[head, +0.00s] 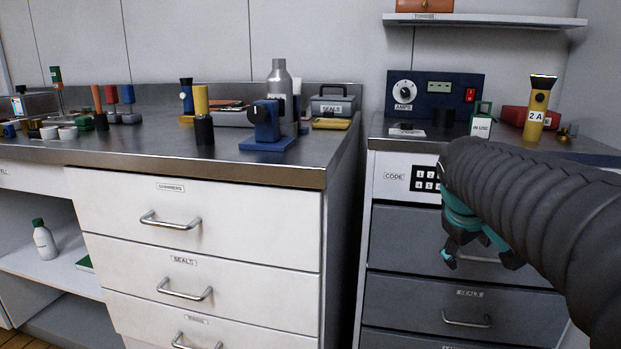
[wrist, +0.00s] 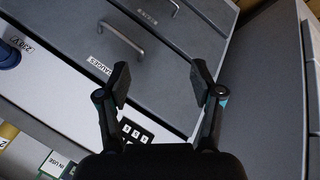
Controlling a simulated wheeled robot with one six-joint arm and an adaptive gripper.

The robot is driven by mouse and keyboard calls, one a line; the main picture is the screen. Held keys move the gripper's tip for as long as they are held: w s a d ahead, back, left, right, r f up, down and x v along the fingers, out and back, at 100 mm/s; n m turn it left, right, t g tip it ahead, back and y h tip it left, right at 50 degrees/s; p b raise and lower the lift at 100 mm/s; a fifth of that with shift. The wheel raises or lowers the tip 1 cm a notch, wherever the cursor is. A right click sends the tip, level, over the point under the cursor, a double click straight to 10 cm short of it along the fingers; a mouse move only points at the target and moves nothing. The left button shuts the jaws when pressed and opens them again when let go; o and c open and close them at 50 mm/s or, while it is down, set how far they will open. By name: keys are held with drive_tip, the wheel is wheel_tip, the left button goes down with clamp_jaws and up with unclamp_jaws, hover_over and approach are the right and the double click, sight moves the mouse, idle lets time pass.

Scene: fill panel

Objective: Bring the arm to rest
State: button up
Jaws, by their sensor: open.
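My arm reaches in from the right of the head view, covered in a dark ribbed sleeve. My gripper (head: 481,258) hangs at its end, pointing down in front of the grey drawer unit (head: 400,291). In the wrist view my gripper (wrist: 160,84) has its two dark fingers spread wide with nothing between them. The grey drawer fronts and a keypad (wrist: 135,131) show beyond the fingers. I cannot tell the exact gap between the fingers and the drawers.
The keypad (head: 426,180) is above the grey drawers. A yellow flashlight (head: 538,108) and a blue amps box (head: 434,97) stand on the right counter. A white drawer cabinet (head: 250,225) is to the left. A dark gap separates the cabinets.

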drive_tip(key=s+a+f+m+y+p, duration=0.1)
drive_tip(key=s+a+f, duration=0.3)
drive_tip(key=s, duration=0.5)
drive_tip(key=s+a+f+m+y+p, duration=0.2)
drive_tip(key=s+a+f+m+y, duration=0.1)
drive_tip(key=s+a, duration=0.5)
drive_tip(key=shift+s+a+f, duration=0.25)
drive_tip(key=shift+s+f, duration=0.45)
drive_tip(key=shift+s, duration=0.45)
